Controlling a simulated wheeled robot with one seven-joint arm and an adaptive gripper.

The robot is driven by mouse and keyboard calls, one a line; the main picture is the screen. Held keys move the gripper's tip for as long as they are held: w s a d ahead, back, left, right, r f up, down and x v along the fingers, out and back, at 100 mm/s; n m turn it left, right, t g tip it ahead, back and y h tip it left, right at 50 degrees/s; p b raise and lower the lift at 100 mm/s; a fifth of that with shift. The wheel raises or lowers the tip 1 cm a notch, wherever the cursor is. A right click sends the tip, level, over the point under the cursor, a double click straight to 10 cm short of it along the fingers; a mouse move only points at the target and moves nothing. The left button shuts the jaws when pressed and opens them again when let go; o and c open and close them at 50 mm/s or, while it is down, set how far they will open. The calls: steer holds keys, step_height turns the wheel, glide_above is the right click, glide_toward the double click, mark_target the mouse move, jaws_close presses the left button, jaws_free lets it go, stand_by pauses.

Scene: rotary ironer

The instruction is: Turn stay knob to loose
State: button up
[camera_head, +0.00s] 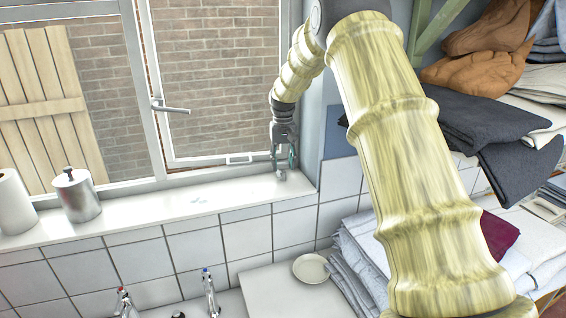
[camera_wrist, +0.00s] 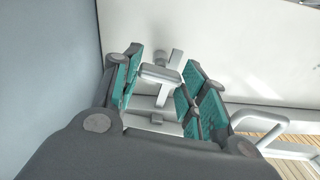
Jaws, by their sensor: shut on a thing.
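The stay knob (camera_wrist: 160,75) is a light grey crosspiece on a short stem in the wrist view. It stands between the teal-padded fingers of my gripper (camera_wrist: 158,92), which is shut on it. In the head view my gripper (camera_head: 283,158) points down at the lower right corner of the window, just above the sill. The knob is too small and too covered by the fingers there to make out its angle. A small grey fitting (camera_head: 281,175) shows under the fingertips.
The window (camera_head: 210,80) has a grey lever handle (camera_head: 172,108). The white sill (camera_head: 150,218) carries a metal canister (camera_head: 77,195) and a paper roll (camera_head: 14,203). Folded cloths (camera_head: 490,125) are stacked at right, close to my arm. Taps (camera_head: 210,292) stand below.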

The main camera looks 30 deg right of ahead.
steer(key=shift+r, duration=0.1)
stand_by(0.5)
steer(key=o, duration=1)
step_height(320, 180, up, 12)
steer(key=shift+f, duration=0.1)
steer(key=shift+f, duration=0.1)
stand_by(0.3)
